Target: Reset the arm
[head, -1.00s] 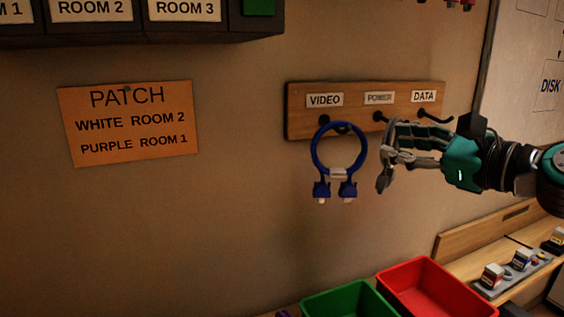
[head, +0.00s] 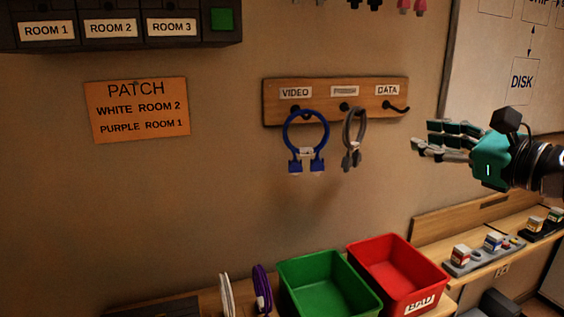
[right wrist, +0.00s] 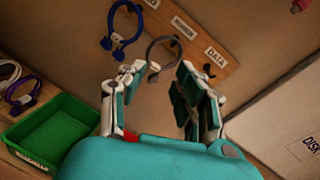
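My right gripper (head: 428,142) is at the right of the head view, in front of the wall and to the right of the cable rack. Its fingers are apart with nothing between them, as the right wrist view (right wrist: 168,90) also shows. A grey cable (head: 354,138) hangs from the middle hook of the wooden rack (head: 333,114), clear of the fingers. It also shows in the right wrist view (right wrist: 152,57). A blue cable (head: 326,134) hangs from the VIDEO hook. The DATA hook (head: 398,107) is empty. My left gripper is not in view.
A green bin (head: 292,270) and a red bin (head: 408,247) stand on the bench below. A white cable (head: 227,294) and a purple cable (head: 262,290) stand left of them. A shelf with small boxes (head: 461,255) is at the right. Open space lies before the wall.

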